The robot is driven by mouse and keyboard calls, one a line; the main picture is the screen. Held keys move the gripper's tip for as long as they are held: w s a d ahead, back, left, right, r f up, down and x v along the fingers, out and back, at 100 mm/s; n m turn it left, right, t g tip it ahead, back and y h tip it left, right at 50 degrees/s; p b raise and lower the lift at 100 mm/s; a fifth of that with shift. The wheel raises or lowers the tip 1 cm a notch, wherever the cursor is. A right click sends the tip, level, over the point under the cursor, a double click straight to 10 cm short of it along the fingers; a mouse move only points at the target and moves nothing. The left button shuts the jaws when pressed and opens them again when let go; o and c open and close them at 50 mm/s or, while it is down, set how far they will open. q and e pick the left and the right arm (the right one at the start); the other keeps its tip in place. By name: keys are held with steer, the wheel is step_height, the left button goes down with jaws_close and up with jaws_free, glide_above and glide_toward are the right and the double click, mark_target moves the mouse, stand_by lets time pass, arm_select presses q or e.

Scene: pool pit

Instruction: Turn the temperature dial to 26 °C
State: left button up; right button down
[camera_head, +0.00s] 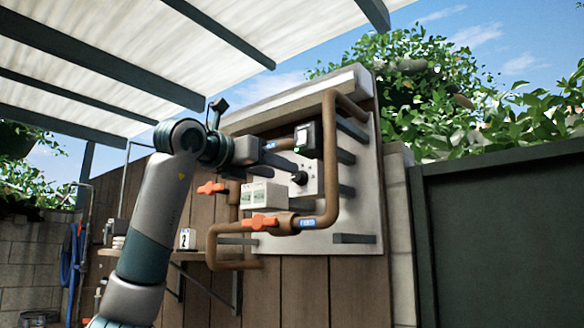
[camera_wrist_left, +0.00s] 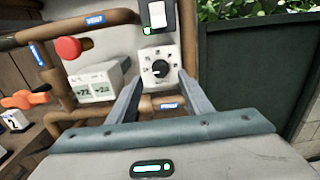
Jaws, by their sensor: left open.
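The temperature dial is a black knob on a white plate with marks around it; it shows in the head view (camera_head: 299,178) and in the left wrist view (camera_wrist_left: 160,68). A small pale mark is on the knob, but its exact setting is too small to read. My left gripper (camera_head: 284,163) reaches toward the dial from the left. In the left wrist view its two fingers (camera_wrist_left: 160,100) are apart with nothing between them. The dial appears beyond the tips, between them, and I see no contact. My right gripper is not in view.
A white display box (camera_wrist_left: 95,84), with digits resembling 22, sits left of the dial. A black-and-white switch (camera_head: 304,139) is above it. Brown pipes (camera_head: 330,150) and orange valve handles (camera_head: 258,222) surround the panel. A red knob (camera_wrist_left: 68,48) lies at upper left.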

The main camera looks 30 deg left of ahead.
mark_target(299, 178)
arm_select(q)
steer(key=w+p, duration=0.2)
steer(key=w, duration=0.4)
steer(key=shift+d, duration=0.2)
steer(key=shift+c, duration=0.7)
steer(key=c, duration=0.9)
